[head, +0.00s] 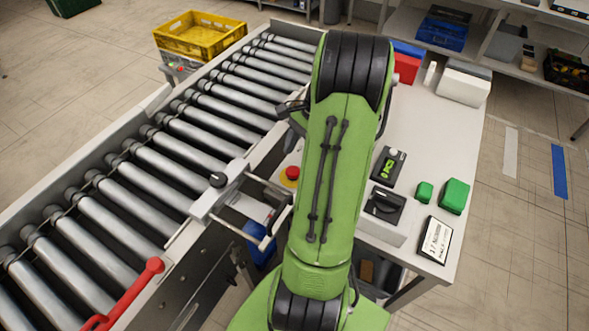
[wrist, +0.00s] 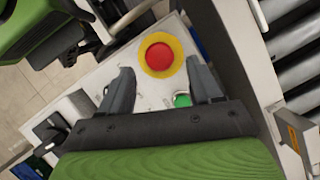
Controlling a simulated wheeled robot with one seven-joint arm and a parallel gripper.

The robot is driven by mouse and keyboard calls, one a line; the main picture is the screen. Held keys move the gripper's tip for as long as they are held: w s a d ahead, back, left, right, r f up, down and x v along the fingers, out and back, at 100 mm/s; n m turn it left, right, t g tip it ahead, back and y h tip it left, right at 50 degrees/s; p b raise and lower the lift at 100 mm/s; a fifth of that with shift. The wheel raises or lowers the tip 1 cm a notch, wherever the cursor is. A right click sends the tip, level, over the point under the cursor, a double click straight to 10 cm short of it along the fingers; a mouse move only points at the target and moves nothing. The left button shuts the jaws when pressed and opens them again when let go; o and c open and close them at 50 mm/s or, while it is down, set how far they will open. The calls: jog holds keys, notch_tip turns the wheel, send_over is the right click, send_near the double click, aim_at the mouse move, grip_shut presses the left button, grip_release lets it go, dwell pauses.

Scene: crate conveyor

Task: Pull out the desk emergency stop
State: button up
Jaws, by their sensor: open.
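The desk emergency stop (head: 290,174) is a red mushroom button on a yellow ring, beside the conveyor and just left of my green arm in the head view. In the wrist view the emergency stop (wrist: 160,58) sits just beyond and between the fingertips of my gripper (wrist: 157,82). The gripper's dark fingers are open and spread apart, with nothing held between them. A small green button (wrist: 182,100) shows near the right finger in the wrist view.
A roller conveyor (head: 140,165) with a metal frame runs along the left. A red lever (head: 128,293) stands at its near edge. The white desk (head: 440,130) carries a green-display device (head: 389,167), green blocks (head: 454,196) and a sign (head: 436,240). A yellow crate (head: 200,38) stands behind.

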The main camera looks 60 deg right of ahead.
aim_at(293, 170)
jog(key=x, duration=0.3)
jog(key=shift+a+f+b, duration=0.15)
jog(key=shift+f+b, duration=0.15)
jog(key=shift+f, duration=0.05)
grip_shut()
